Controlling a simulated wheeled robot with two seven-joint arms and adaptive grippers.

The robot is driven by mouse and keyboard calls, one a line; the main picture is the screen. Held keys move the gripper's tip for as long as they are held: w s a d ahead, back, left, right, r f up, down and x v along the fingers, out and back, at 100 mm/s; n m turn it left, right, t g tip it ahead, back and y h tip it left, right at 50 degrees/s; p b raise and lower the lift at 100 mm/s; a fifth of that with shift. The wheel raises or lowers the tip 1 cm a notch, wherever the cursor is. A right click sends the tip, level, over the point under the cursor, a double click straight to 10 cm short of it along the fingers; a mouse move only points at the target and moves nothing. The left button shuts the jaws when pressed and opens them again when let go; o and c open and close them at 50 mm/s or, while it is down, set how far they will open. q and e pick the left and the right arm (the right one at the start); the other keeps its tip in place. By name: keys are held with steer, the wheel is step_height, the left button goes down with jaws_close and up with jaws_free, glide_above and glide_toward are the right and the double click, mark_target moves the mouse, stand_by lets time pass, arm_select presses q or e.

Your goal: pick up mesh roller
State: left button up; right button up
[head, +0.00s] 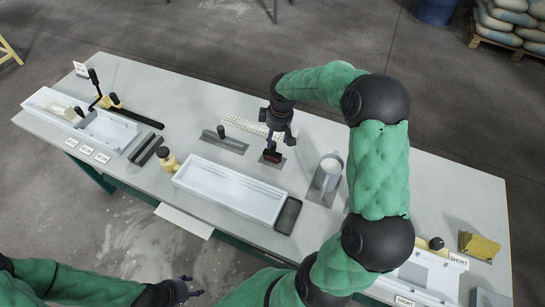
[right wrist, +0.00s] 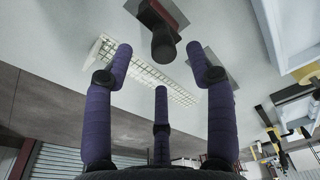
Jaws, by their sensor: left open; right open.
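A tool with a dark upright handle and a dark red base (head: 271,156) stands on a small grey plate near the middle of the table; I cannot tell for sure that it is the mesh roller. In the right wrist view its rounded dark handle (right wrist: 163,45) shows ahead of the fingers. My right gripper (head: 277,139) is open and empty, just above and behind this tool, apart from it in the wrist view. A white mesh strip (head: 245,126) lies behind it and also shows in the wrist view (right wrist: 145,70). My left gripper (head: 190,292) is open and empty, off the table's front edge.
A long white tray (head: 230,185) lies in front of the tool. My right arm covers the table's right-middle part.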

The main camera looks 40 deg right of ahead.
mark_target(273, 143)
steer(key=f, duration=0.3)
steer(key=w+f+b, duration=0.1)
steer(key=f, duration=0.1)
steer(key=shift+w+a, duration=0.1)
steer(key=shift+a, duration=0.15)
steer(key=shift+r, duration=0.1)
jaws_close()
